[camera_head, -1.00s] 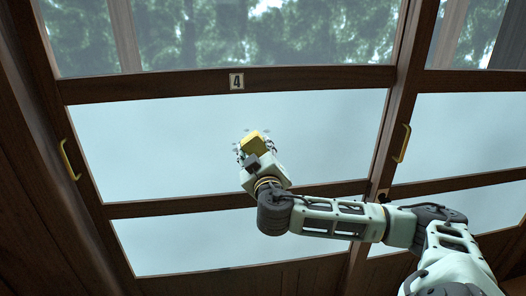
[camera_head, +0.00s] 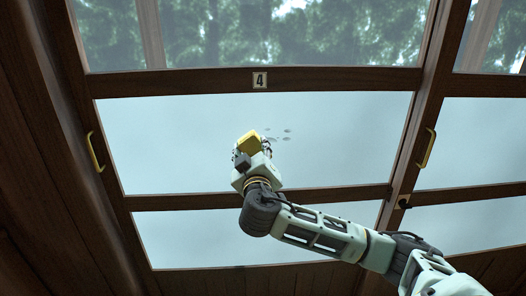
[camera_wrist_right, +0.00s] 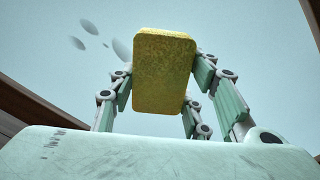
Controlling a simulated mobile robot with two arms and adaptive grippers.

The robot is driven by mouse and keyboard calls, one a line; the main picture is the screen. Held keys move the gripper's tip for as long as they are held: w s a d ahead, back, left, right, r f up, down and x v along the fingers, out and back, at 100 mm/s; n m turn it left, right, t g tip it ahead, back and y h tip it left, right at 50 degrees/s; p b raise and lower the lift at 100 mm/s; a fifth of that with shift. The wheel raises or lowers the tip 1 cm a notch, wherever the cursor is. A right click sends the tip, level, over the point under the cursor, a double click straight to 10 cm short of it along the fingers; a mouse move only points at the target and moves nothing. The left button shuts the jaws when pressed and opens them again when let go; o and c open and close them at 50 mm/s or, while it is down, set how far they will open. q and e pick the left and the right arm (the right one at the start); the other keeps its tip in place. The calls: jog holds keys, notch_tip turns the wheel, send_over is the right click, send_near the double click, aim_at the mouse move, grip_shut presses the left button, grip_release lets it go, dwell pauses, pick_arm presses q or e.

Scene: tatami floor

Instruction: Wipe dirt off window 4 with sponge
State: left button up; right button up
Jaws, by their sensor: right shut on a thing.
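Window 4 has a number plate "4" (camera_head: 260,80) on its dark wooden crossbar, with a pale frosted pane (camera_head: 180,140) below it. My right gripper (camera_head: 253,148) is in front of this pane and is shut on a yellow sponge (camera_head: 249,142). In the right wrist view the sponge (camera_wrist_right: 165,70) sits between the fingers of the gripper (camera_wrist_right: 165,95), its broad face clear. Grey dirt spots (camera_head: 287,134) show on the pane just right of the sponge. In the wrist view dirt spots (camera_wrist_right: 90,27) lie left of the sponge. Whether the sponge touches the pane I cannot tell. My left gripper is out of view.
A yellow handle (camera_head: 95,152) is on the left frame and another yellow handle (camera_head: 427,148) on the right post. A dark latch (camera_head: 403,201) sits lower on that post. Clear upper panes show trees. The pane area around the sponge is free.

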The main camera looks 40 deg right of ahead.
aim_at(290, 138)
jog(key=shift+w+a+r+p, duration=0.1)
jog(key=shift+a+r+p, duration=0.05)
jog(key=shift+r+p, duration=0.25)
jog(key=shift+w+a+r+p, duration=0.15)
jog(key=shift+r+p, duration=0.1)
jog(key=shift+r, duration=0.2)
jog(key=shift+s+d+f, duration=0.1)
jog(key=shift+s+d, duration=0.15)
jog(key=shift+s+d+f+b, duration=0.1)
jog(key=shift+s+d+b, duration=0.15)
jog(key=shift+s+d, duration=0.45)
jog(key=shift+s+d+r+b, duration=0.1)
jog(key=shift+s+d+b, duration=0.2)
jog(key=shift+d, duration=0.75)
jog(key=shift+s+d+f+b, duration=0.1)
jog(key=shift+s+d+b, duration=0.1)
jog(key=shift+s+d, duration=0.55)
jog(key=shift+s+d+b, duration=0.3)
jog(key=shift+s+d, duration=0.1)
jog(key=shift+d, duration=0.5)
jog(key=shift+s+d+b, duration=0.3)
jog(key=shift+s+d, duration=0.1)
jog(key=shift+d, duration=0.45)
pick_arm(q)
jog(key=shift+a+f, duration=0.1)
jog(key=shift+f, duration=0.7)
pick_arm(e)
jog(key=shift+s+d, duration=0.1)
jog(key=shift+d, duration=0.1)
